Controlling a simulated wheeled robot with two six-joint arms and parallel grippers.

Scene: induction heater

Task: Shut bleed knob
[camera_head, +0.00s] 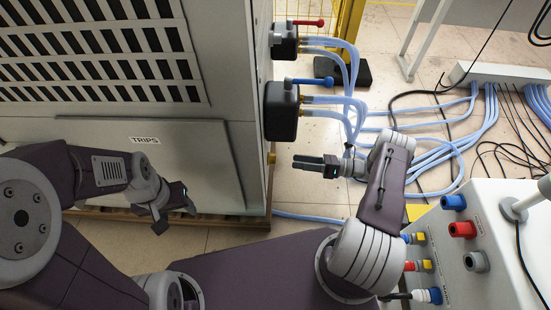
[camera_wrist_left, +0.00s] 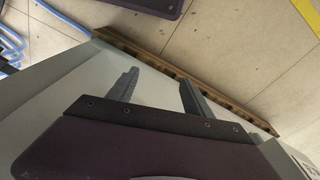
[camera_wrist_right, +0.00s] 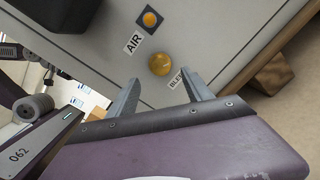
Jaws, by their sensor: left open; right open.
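The bleed knob is a round brass-yellow knob (camera_wrist_right: 159,64) on the grey cabinet's side, next to a partly hidden label beginning "BLE". In the head view a small brass piece, likely this knob (camera_head: 271,158), shows at the cabinet's edge. My right gripper (camera_head: 300,163) is open and empty, pointing at the cabinet side. In the right wrist view its fingertips (camera_wrist_right: 163,84) lie just below the knob, one on each side, apart from it. My left gripper (camera_head: 175,212) is open and empty in front of the cabinet's lower panel; it also shows in the left wrist view (camera_wrist_left: 158,79).
Black boxes (camera_head: 281,112) with red and blue levers and blue hoses jut from the cabinet above my right gripper. A white connector box (camera_head: 500,240) stands at right.

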